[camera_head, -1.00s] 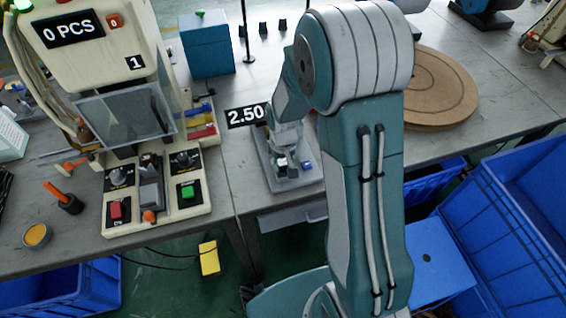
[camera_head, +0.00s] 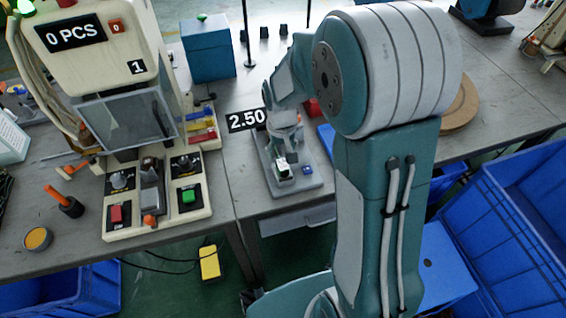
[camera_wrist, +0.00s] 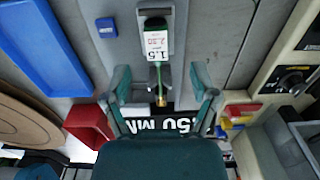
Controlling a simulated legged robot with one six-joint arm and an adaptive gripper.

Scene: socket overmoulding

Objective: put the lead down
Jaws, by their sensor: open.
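The lead (camera_wrist: 160,78) shows in the wrist view as a short green cable with a white label, a black end and a brass-coloured tip. The label (camera_wrist: 157,45) faces me. The lead is over a grey gauge plate (camera_wrist: 182,20), though I cannot tell how fully it rests on it. My gripper (camera_wrist: 161,75) is open, its two teal fingers apart on either side of the cable. In the head view my gripper (camera_head: 285,138) is above the gauge plate (camera_head: 312,187), and the labelled end (camera_head: 283,167) shows below it.
A blue tray (camera_wrist: 45,45) and a red bin (camera_wrist: 88,126) lie to one side in the wrist view. The moulding press (camera_head: 120,112) stands left. Blue crates (camera_head: 520,215) are on the floor at right.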

